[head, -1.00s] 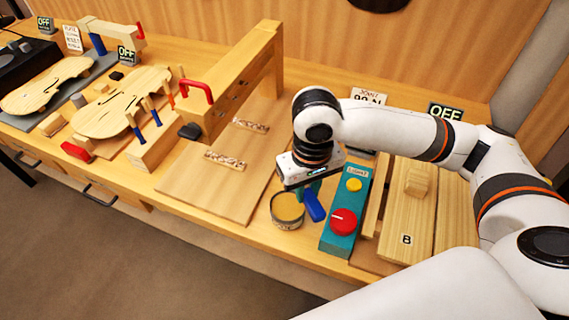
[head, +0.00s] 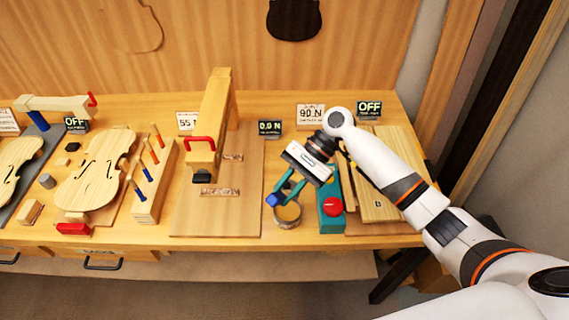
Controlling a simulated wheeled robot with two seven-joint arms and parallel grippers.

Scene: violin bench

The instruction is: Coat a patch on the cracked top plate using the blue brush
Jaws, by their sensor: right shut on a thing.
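My right gripper (head: 281,194), with teal fingers, is shut on a small dark blue piece (head: 272,200), which looks like the blue brush. Most of the brush is hidden. It is at the left rim of a round open tin (head: 287,215) with tan contents; I cannot tell whether it touches the tin. A pale violin plate (head: 95,182) with f-holes lies left of centre. A second violin plate (head: 15,165) is cut off at the left edge. I cannot make out a crack or patch on either. My left gripper is not in view.
A teal box (head: 329,221) with a red button stands right of the tin. A rack (head: 156,186) holds several upright coloured handles. A wooden press (head: 210,120) with a red handle stands over a brown board (head: 215,219). A plank (head: 380,211) lies right of the teal box.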

